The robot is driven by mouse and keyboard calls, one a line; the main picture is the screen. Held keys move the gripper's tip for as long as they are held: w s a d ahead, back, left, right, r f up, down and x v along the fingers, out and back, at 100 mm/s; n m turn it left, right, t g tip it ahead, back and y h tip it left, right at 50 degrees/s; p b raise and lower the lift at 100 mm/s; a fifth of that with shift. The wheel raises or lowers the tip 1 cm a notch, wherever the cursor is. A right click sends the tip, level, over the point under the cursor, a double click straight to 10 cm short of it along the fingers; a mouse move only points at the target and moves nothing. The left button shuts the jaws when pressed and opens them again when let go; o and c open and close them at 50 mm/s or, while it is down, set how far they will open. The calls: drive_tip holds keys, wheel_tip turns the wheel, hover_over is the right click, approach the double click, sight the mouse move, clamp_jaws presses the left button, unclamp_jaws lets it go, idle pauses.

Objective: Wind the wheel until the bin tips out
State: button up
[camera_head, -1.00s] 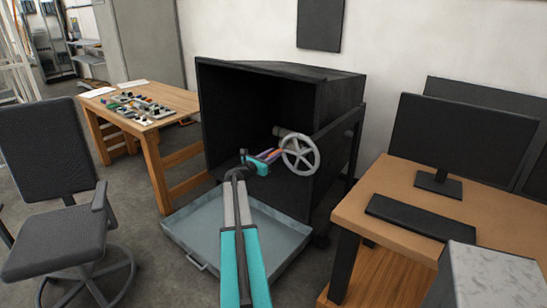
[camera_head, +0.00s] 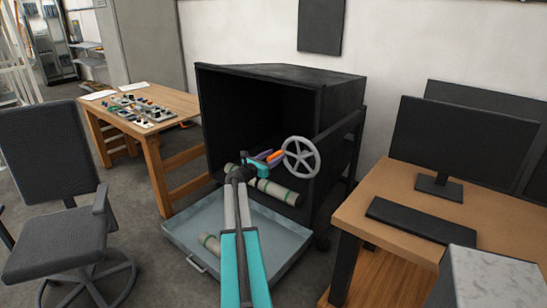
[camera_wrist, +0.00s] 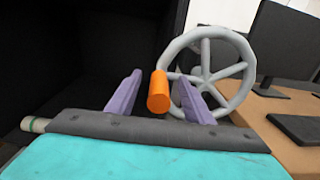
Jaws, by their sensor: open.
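The grey spoked wheel (camera_head: 300,157) stands at the right side of the black bin (camera_head: 335,88), with an orange handle (camera_head: 276,155) on its rim. My gripper (camera_head: 266,155) is at the handle. In the wrist view, the purple fingers (camera_wrist: 158,78) are apart, on either side of the orange handle (camera_wrist: 158,92), with a visible gap at the left finger. The bin's front is open and its inside is dark.
The shallow grey-blue tray (camera_head: 270,240) lies on the floor before the bin. A desk with a monitor (camera_head: 440,140) and keyboard is close on the right. A wooden table (camera_head: 165,97) with small parts and an office chair (camera_head: 50,150) stand left.

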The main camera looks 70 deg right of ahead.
drive_tip(key=v, duration=1.2)
drive_tip(key=shift+b, duration=0.3)
idle(0.4)
idle(0.4)
